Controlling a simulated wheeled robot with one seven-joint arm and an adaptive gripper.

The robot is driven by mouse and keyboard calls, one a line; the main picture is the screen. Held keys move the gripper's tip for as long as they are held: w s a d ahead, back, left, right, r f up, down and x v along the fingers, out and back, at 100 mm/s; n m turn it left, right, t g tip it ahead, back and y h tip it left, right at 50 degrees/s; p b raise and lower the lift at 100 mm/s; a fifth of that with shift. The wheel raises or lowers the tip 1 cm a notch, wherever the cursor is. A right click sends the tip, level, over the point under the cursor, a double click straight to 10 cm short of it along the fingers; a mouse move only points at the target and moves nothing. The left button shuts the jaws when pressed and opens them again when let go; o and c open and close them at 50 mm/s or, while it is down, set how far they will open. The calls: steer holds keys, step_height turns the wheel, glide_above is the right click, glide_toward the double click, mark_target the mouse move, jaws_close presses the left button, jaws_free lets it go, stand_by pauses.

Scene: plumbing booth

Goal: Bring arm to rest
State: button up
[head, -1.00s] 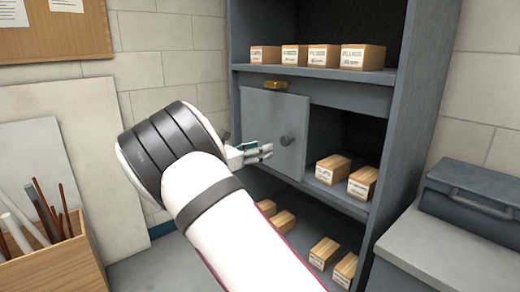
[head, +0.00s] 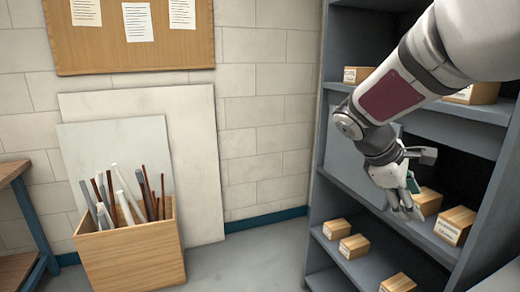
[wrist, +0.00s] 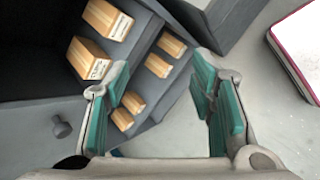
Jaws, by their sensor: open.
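My gripper (head: 404,198) hangs in front of the grey cabinet on the right of the head view, with its fingers pointing down. My arm comes in from the upper right. In the wrist view my gripper (wrist: 160,85) is open, its teal finger pads wide apart with nothing between them. The cabinet's grey door (head: 346,150) is partly behind my arm. Its round knob (wrist: 62,126) shows at the left of the wrist view, apart from my fingers.
Cardboard boxes stand on the cabinet shelves, including one (head: 455,225) close to my gripper and others (head: 354,246) lower down. A wooden crate (head: 135,262) of pipes and rods stands at the left. Leaning panels (head: 190,150) are behind it. Floor between crate and cabinet is clear.

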steer(key=s+a+r+m+t+y+p, duration=0.1)
steer(key=s+a+m+y, duration=0.1)
steer(key=s, duration=0.7)
steer(key=s+a+r+m+t+y+p, duration=0.1)
steer(key=s+a+r+m+y+p, duration=0.1)
steer(key=s+a, duration=0.4)
steer(key=s+a+r+m+t+y+p, duration=0.1)
steer(key=s+a+m+y, duration=0.3)
steer(key=s, duration=0.8)
steer(key=shift+s+a+r+m+p, duration=0.3)
steer(key=shift+r+m+p, duration=0.15)
steer(key=shift+m+p, duration=0.5)
steer(key=shift+d, duration=0.1)
